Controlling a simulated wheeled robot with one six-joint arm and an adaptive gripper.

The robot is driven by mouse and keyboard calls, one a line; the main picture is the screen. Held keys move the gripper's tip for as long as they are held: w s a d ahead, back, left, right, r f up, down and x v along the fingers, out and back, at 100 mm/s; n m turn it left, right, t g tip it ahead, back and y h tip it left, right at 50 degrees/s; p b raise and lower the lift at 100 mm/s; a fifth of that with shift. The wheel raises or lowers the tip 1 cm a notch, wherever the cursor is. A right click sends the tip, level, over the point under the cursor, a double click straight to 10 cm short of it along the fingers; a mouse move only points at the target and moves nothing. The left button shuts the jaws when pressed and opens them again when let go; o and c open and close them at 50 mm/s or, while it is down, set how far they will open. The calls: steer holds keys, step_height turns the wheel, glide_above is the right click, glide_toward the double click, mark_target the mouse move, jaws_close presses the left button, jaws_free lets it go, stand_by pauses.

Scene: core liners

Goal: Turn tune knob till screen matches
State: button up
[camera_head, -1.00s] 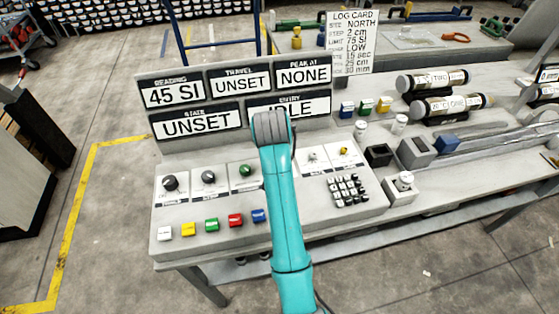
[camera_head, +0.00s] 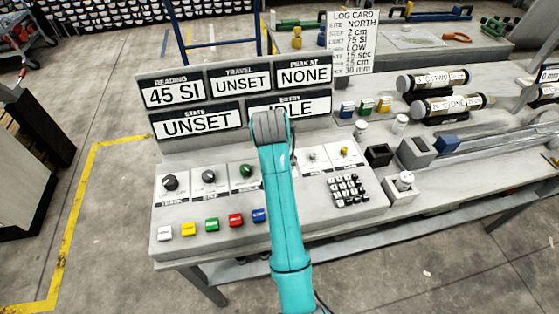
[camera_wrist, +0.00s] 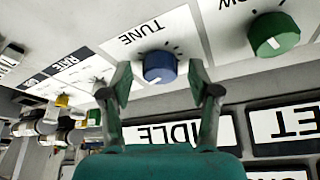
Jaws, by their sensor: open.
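The blue tune knob (camera_wrist: 160,67), with a white pointer mark, sits on a panel labelled TUNE in the wrist view. My gripper (camera_wrist: 160,80) is open, with one finger on each side of the knob; I cannot tell whether they touch it. In the head view my arm hides the knob and gripper. The reading screen (camera_head: 171,94) shows 45 SI. The travel screen (camera_head: 240,80) shows UNSET, the peak screen (camera_head: 303,75) NONE, the state screen (camera_head: 198,122) UNSET and the entry screen (camera_head: 315,105) IDLE. The log card (camera_head: 352,42) lists NORTH, 2 cm and 75 SI.
A green knob (camera_wrist: 273,34) is beside the tune knob. Coloured buttons (camera_head: 211,224) line the console's front, and a keypad (camera_head: 348,189) is at its right. Labelled core tubes (camera_head: 450,105) and small blocks lie on the bench to the right.

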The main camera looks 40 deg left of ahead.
steer(key=v, duration=0.7)
steer(key=shift+r, duration=0.2)
steer(key=shift+s, duration=0.1)
